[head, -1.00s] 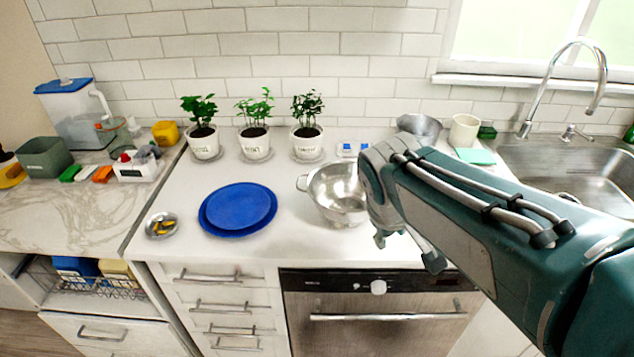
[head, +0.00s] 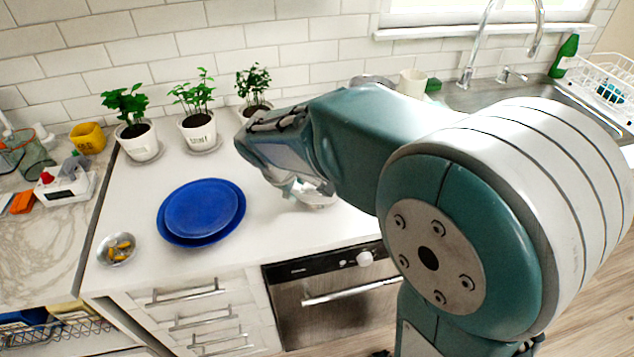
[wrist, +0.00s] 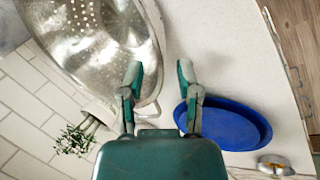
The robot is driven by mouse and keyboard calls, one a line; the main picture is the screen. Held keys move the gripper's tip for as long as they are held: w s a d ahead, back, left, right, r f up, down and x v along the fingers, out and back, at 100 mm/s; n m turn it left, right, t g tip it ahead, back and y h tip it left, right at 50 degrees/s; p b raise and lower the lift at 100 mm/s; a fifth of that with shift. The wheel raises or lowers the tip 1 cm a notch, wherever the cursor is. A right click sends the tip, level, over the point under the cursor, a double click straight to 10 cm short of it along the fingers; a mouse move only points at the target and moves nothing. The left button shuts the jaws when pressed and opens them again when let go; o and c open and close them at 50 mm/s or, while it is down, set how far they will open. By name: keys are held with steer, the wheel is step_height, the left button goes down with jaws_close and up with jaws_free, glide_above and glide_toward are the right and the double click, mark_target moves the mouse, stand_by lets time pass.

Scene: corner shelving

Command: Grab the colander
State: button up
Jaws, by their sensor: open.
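The silver colander (wrist: 95,35) fills the upper left of the wrist view, with its holes and shiny bowl close to the camera.
Two stacked blue plates (head: 203,210) lie on the counter left of my arm. A small metal bowl (head: 117,249) sits farther left. Three potted plants (head: 197,132) stand along the tiled wall. The sink (head: 480,95) is at the right. The counter's front edge lies near the dishwasher (head: 325,290).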

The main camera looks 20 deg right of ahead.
mark_target(305, 196)
steer(key=x, duration=0.4)
steer(key=shift+w+d+f, duration=0.2)
steer(key=shift+d+f, duration=0.05)
steer(key=shift+d, duration=0.3)
steer(key=shift+a, duration=0.25)
steer(key=c, duration=0.6)
steer(key=shift+a, duration=0.3)
jaws_close()
steer(key=shift+d, duration=0.1)
